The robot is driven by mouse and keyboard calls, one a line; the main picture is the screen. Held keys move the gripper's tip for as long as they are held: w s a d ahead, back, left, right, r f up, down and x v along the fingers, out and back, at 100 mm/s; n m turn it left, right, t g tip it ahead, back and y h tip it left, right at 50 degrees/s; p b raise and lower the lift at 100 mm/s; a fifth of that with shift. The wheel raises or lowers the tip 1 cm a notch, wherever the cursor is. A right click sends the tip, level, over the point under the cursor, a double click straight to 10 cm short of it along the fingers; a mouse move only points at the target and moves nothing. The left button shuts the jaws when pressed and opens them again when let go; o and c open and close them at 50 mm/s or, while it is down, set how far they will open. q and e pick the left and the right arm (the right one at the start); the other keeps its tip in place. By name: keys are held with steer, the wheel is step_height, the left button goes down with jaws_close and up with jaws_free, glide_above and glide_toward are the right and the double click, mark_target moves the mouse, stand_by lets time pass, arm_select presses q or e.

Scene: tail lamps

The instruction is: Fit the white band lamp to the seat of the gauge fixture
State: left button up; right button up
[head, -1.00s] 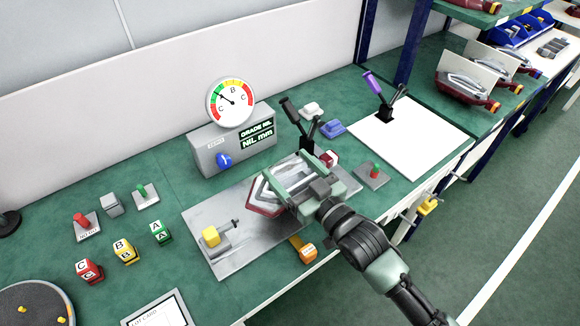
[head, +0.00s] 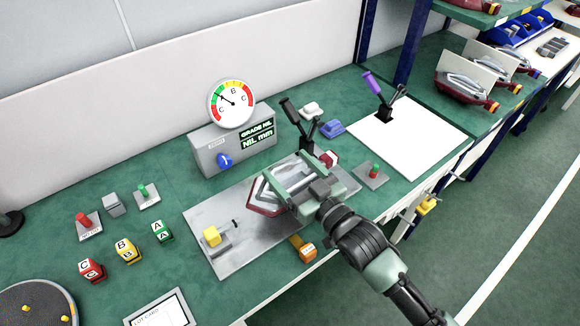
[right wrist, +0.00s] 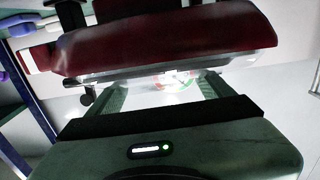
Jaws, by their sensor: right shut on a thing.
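The white band lamp (head: 262,198), a tail lamp with a dark red body and a pale band, is in my right gripper (head: 292,184) over the gauge fixture's grey plate (head: 232,262). In the right wrist view the lamp's dark red side (right wrist: 170,40) lies across the fingers (right wrist: 160,92). The seat is hidden beneath the lamp and gripper, so I cannot tell whether the lamp touches it. My left gripper is not in view.
A gauge box (head: 232,150) with a round dial (head: 231,103) stands behind the plate. Red, yellow and green letter blocks (head: 127,251) are at the left. A white board (head: 410,138) lies at the right. More lamps (head: 467,88) stand on the far right bench.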

mark_target(301, 190)
steer(key=shift+f+b, duration=0.75)
steer(key=shift+f, duration=0.6)
steer(key=o, duration=1.7)
steer(key=shift+s, duration=0.1)
steer(key=v, duration=0.7)
steer(key=shift+s+d+b, duration=0.25)
steer(key=shift+b, duration=0.1)
